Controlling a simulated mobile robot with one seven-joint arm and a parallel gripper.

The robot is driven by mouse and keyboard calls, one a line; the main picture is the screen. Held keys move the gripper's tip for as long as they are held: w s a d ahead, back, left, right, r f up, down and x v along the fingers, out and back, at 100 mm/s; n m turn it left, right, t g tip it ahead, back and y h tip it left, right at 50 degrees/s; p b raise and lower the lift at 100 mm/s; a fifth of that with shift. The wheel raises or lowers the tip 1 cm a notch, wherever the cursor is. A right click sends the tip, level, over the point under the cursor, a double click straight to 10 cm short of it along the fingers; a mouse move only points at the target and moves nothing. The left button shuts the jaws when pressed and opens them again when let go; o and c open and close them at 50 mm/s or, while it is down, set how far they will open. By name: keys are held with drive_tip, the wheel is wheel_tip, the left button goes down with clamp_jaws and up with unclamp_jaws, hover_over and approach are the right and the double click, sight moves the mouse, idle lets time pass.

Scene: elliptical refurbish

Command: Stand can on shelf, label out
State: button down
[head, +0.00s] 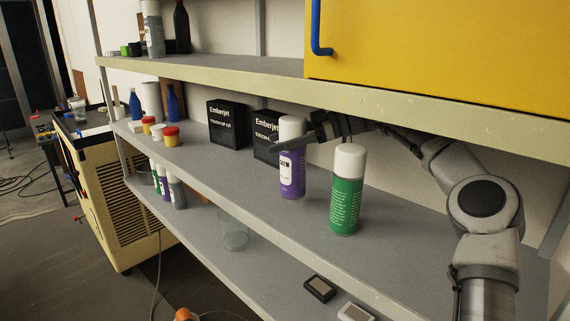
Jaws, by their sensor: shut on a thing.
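A purple spray can (291,178) with a white cap is upright over the middle shelf (215,172). A white label patch shows on its left-front side. My gripper (292,143) reaches in from the right and is shut on this can just below the cap; one finger crosses in front of it. I cannot tell whether the can's base touches the shelf. A green spray can (345,195) with a white cap stands upright to the right, apart from the purple can, with small white text facing out.
Black Emberjet boxes (227,124) stand behind to the left. Small red- and yellow-lidded jars (171,137) and blue bottles (136,104) are at the left end. The upper shelf (220,69) and yellow cabinet (450,50) hang overhead. Spray cans (177,192) and a glass (235,232) stand below.

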sight(285, 155)
drive_tip(key=f+b, duration=0.3)
drive_tip(key=shift+s+d+f, duration=0.2)
drive_tip(key=shift+d+f, duration=0.1)
drive_tip(key=shift+d, duration=0.1)
unclamp_jaws()
drive_tip(key=v, duration=0.7)
drive_tip(key=shift+d+p, duration=0.25)
drive_tip(key=shift+p, duration=0.15)
drive_tip(key=shift+r, duration=0.15)
